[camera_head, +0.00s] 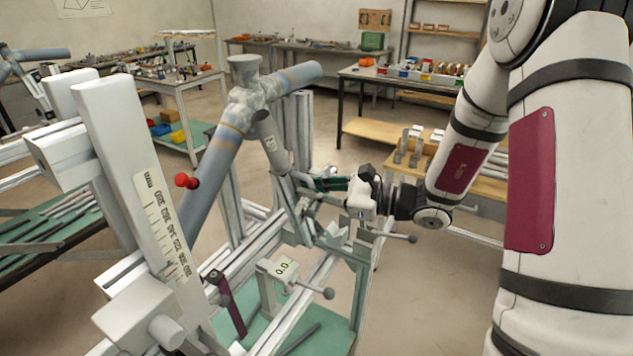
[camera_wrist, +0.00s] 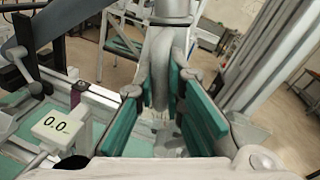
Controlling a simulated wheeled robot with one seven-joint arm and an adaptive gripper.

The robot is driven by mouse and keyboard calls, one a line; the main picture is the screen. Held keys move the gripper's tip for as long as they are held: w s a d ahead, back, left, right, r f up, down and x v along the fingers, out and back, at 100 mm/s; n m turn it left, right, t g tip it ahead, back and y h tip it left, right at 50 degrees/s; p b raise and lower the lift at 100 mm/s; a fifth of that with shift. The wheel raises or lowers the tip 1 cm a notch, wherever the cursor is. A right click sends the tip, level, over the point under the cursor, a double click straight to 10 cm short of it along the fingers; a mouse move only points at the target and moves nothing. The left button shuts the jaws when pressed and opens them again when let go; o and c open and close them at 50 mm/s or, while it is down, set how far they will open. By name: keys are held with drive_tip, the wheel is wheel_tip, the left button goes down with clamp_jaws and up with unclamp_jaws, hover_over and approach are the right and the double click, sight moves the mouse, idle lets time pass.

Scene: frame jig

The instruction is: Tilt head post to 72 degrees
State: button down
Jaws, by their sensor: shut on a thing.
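The bicycle-like frame of blue-grey tubes (camera_head: 215,160) sits in the jig, with a short upright tube (camera_head: 244,68) at its top. A slim grey post (camera_head: 272,145), apparently the head post, leans below the top joint, its lower end toward the right. My gripper (camera_head: 331,184) is at the lower part of this post, reaching in from the right. In the wrist view the green-padded jaws of my gripper (camera_wrist: 165,112) stand on both sides of the grey post (camera_wrist: 161,70) and are shut on it. The post's lower end is partly hidden by the jaws.
A small display (camera_head: 281,270) reads 0.0; it also shows in the wrist view (camera_wrist: 62,128). A white upright with a scale (camera_head: 135,165) and a red knob (camera_head: 187,181) stand left. Jig rails and a handle (camera_head: 399,237) lie close around my gripper. Benches stand behind.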

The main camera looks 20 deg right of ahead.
drive_tip(key=shift+f, duration=0.2)
drive_tip(key=c, duration=1.7)
unclamp_jaws()
drive_tip(key=shift+r, duration=0.1)
drive_tip(key=shift+o, duration=0.2)
drive_tip(key=shift+d, duration=0.1)
drive_tip(key=v, duration=1.2)
drive_tip(key=shift+r, duration=0.1)
